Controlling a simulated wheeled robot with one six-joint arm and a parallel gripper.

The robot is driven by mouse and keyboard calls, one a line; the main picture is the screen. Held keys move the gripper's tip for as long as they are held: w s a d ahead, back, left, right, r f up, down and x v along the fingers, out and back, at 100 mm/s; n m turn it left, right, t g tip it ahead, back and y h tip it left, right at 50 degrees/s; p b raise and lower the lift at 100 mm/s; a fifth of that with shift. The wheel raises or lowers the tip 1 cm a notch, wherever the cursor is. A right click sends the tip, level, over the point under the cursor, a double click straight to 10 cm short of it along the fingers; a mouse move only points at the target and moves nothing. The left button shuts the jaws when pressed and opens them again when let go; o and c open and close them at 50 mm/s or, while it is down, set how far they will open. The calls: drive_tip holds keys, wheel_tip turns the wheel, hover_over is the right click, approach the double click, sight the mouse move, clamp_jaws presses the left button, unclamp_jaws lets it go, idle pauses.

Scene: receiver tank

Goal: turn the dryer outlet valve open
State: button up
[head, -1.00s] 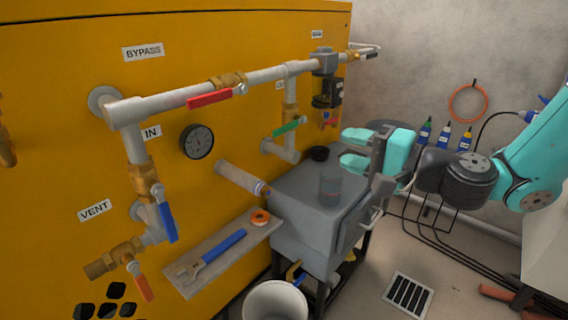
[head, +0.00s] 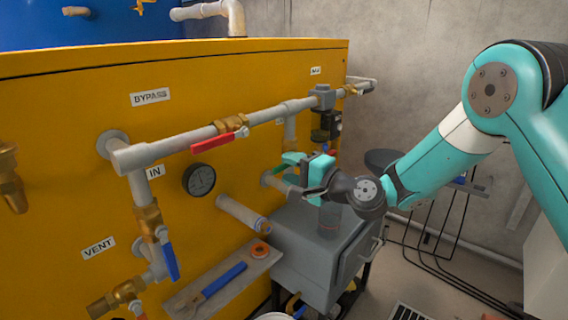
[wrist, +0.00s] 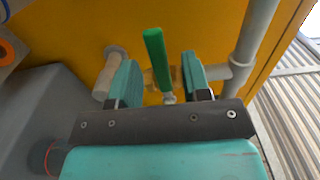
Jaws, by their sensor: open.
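The dryer outlet valve has a green lever (head: 286,160) on a grey pipe at the yellow cabinet's right part. In the wrist view the green lever (wrist: 156,58) stands out across the pipe, with the brass valve body (wrist: 176,77) behind it. My gripper (wrist: 163,66) is open, one teal finger on each side of the lever.
A red-lever bypass valve (head: 222,141) sits on the upper pipe, left of my gripper. A grey box (head: 315,240) stands below it. A shelf (head: 265,262) holds a blue-handled wrench (head: 222,280) and an orange roll. A blue-lever valve (head: 169,262) is at left.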

drive_tip(key=shift+x, duration=1.2)
clamp_jaws()
